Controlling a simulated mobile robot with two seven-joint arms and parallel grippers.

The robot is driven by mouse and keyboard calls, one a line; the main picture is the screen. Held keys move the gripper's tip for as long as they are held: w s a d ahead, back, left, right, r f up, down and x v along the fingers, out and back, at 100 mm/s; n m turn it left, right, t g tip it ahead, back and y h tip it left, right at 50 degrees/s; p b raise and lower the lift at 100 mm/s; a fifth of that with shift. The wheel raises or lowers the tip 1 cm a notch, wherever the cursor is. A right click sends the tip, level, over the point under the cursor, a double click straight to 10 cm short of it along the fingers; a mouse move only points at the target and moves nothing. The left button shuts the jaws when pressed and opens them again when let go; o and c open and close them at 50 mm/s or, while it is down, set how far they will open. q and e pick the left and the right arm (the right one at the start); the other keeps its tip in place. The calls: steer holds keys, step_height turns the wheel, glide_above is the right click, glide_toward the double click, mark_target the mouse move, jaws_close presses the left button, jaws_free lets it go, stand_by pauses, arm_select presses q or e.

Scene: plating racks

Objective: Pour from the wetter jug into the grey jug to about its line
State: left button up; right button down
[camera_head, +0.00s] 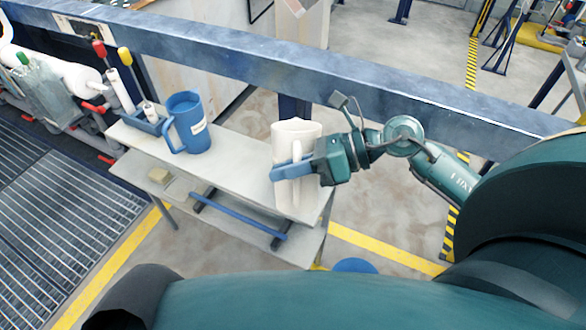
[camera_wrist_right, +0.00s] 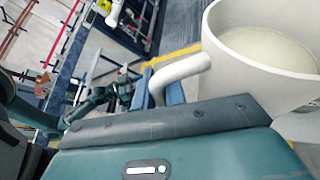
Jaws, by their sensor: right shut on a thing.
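A whitish jug (camera_head: 297,131) is at the right end of the bench, upright in the head view. My right gripper (camera_head: 290,171) is shut on its handle from the right. I cannot tell whether its base touches the bench top. In the right wrist view the whitish jug (camera_wrist_right: 235,72) shows pale liquid inside, and its handle (camera_wrist_right: 178,72) rises beside the gripper. A blue jug (camera_head: 187,122) with a white label stands upright on the bench, left of the whitish jug. The label's writing is too small to read, and no fill line is visible. My left gripper is out of view.
The pale bench top (camera_head: 236,160) is clear between the jugs. A small blue tray (camera_head: 146,121) with little containers sits at its left end. A blue-grey rail (camera_head: 240,55) runs behind the bench. A lower shelf (camera_head: 235,220) carries a blue bar.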

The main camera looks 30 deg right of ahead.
steer(key=shift+w+r, duration=0.1)
steer(key=shift+r, duration=0.05)
stand_by(0.4)
steer(key=shift+m, duration=0.3)
steer(key=shift+w+p, duration=0.1)
steer(key=shift+p, duration=0.25)
stand_by(0.7)
steer(key=shift+d+m+g, duration=0.1)
steer(key=shift+m+g, duration=0.2)
stand_by(1.0)
steer(key=shift+w+r+p, duration=0.1)
steer(key=shift+w+p, duration=0.1)
steer(key=shift+p, duration=0.1)
steer(key=shift+m+y, duration=0.3)
stand_by(0.7)
